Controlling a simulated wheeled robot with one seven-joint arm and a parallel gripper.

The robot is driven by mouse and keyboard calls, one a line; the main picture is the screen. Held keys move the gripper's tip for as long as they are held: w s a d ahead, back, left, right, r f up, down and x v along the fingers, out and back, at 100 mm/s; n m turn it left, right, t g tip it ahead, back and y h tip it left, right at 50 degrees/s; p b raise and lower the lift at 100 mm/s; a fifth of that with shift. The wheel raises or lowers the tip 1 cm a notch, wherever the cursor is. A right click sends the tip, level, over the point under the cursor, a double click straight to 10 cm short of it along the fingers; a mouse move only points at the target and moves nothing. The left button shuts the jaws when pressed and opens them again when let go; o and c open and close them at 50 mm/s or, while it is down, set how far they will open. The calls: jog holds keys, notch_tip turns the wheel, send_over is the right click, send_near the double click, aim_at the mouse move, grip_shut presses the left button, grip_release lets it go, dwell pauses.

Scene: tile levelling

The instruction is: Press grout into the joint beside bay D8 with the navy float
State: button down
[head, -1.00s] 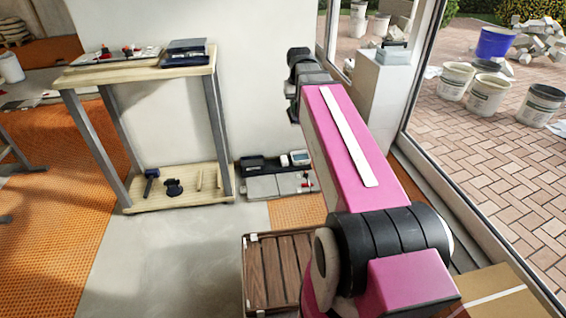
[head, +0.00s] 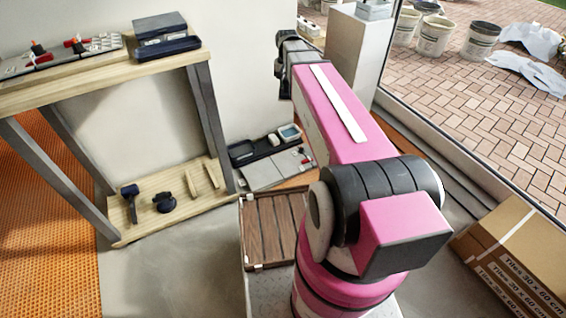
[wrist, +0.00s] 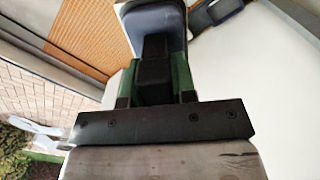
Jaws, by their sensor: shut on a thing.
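My gripper (wrist: 153,80) shows in the wrist view with its green fingers shut on a dark handle. The handle belongs to what looks like the navy float (wrist: 156,12), whose pale, dark-edged body runs out of the top of the picture. No bay label or joint can be read, so I cannot tell which is D8.
A wooden workbench (head: 95,83) stands left, holding a tile board (head: 60,55) and a dark case (head: 160,28). Its lower shelf (head: 135,205) carries small tools. A dark tray (head: 250,150) lies by the wall. Cartons (head: 520,255) stand right. Bare floor (head: 170,275) is clear.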

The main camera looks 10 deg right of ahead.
jog(key=w+f+m, duration=0.2)
jog(key=w+f, duration=0.1)
jog(key=f, duration=1)
jog(key=w+f+m, duration=0.2)
jog(key=w+f, duration=0.1)
jog(key=f, duration=1)
notch_tip(320, 180, down, 33)
jog(key=s+m, duration=0.2)
jog(key=m, duration=0.2)
jog(key=shift+s+a+f, duration=0.2)
jog(key=shift+s, duration=0.1)
jog(key=shift+f, duration=1)
jog(key=shift+w, duration=0.1)
jog(key=shift+w+a, duration=0.3)
jog(key=shift+w, duration=0.6)
jog(key=shift+w+a, duration=0.25)
jog(key=shift+w, duration=0.65)
